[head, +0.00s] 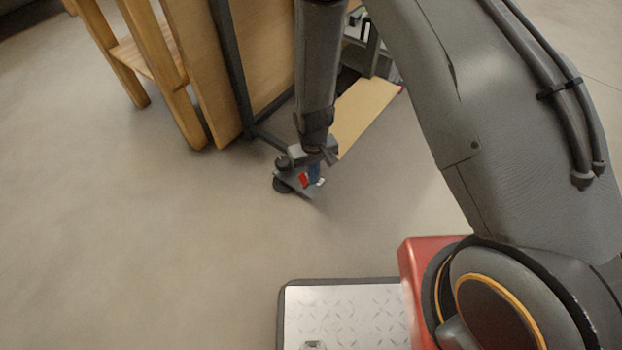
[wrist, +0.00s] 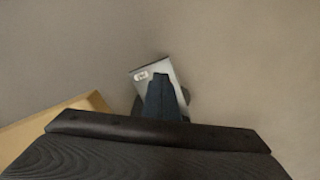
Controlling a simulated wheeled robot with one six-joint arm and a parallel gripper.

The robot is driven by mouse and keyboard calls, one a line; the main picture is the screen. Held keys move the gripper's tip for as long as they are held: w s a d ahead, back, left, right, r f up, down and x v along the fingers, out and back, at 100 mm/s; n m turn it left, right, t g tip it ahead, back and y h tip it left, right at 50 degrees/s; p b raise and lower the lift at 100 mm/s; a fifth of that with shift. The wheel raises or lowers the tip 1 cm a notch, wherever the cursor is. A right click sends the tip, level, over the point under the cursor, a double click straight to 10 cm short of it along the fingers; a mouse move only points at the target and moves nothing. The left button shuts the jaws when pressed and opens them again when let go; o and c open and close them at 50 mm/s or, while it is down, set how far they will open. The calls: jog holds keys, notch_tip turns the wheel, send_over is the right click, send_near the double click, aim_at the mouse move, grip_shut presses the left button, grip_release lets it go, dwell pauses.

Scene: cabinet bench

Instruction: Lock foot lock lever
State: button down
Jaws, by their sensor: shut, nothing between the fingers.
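The foot lock lever is a small grey metal plate low at the foot of the bench frame, beside a dark caster wheel (head: 281,186). In the head view the lever (head: 296,185) shows partly behind my gripper, with a red patch near it. In the wrist view the lever (wrist: 170,68) carries a small white label at its upper left. My gripper (head: 314,174) points down at the lever, and its blue fingers are shut and empty. In the wrist view the gripper (wrist: 162,82) overlaps the plate; I cannot tell if they touch. The fingers hide the plate's middle.
The bench's dark frame (head: 237,75) and wooden panels stand just behind and left of the lever. A wooden chair-like piece (head: 143,55) stands farther left. A light board (head: 363,112) lies behind my gripper. The floor in front and to the left is clear.

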notch_tip(320, 180, up, 7)
jog(key=p, duration=0.6)
dwell(0.4)
jog(key=shift+r, duration=0.2)
jog(key=s+a+r, duration=0.2)
jog(key=s+r, duration=0.1)
jog(key=r, duration=0.8)
jog(key=s+a+r, duration=0.3)
jog(key=r, duration=0.9)
jog(key=s+d+r+n+y, duration=0.2)
jog(key=s+r, duration=1.4)
jog(key=s, duration=0.1)
jog(key=d+r+m+h+p, duration=0.1)
jog(key=d+r+m+p, duration=0.2)
jog(key=d+r+p, duration=0.7)
jog(key=d+r+m+h+p, duration=0.1)
jog(key=d+r+m+p, duration=0.2)
jog(key=d+r+p, duration=0.8)
notch_tip(320, 180, up, 5)
jog(key=p, duration=1.2)
jog(key=shift+s, duration=0.25)
